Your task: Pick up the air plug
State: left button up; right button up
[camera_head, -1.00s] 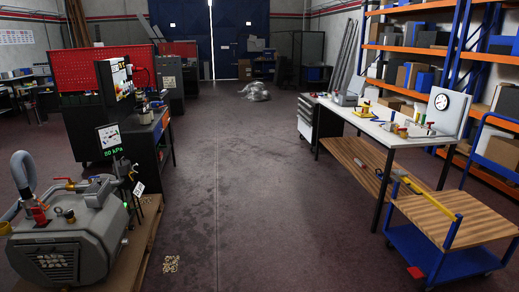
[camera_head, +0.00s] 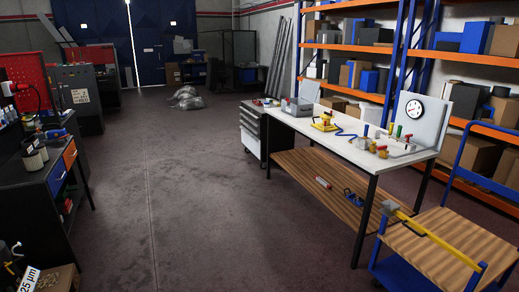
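I cannot tell which item is the air plug; the small parts are too small to make out. Several small fittings with red, green and yellow parts (camera_head: 383,150) stand on the right part of the white worktable (camera_head: 335,140), in front of a white panel with a round gauge (camera_head: 413,109). A yellow device (camera_head: 324,123) with a blue hose (camera_head: 347,134) sits near the table's middle. A grey box (camera_head: 299,104) lies toward its far end. Neither of my grippers is in view.
A blue trolley with a wooden top (camera_head: 446,253) and a yellow-handled tool (camera_head: 430,234) stands at the front right. A dark workbench (camera_head: 48,178) is at the left. Orange-and-blue shelving (camera_head: 461,58) lines the right wall. The middle floor (camera_head: 190,200) is clear.

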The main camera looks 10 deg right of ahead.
aim_at(367, 127)
jog(key=i+l+z, duration=0.35)
jog(key=i, duration=0.45)
jog(key=i+z, duration=0.3)
jog(key=i, duration=0.55)
jog(key=i+j+z, duration=0.15)
jog(key=i+z, duration=0.2)
jog(key=i, duration=0.45)
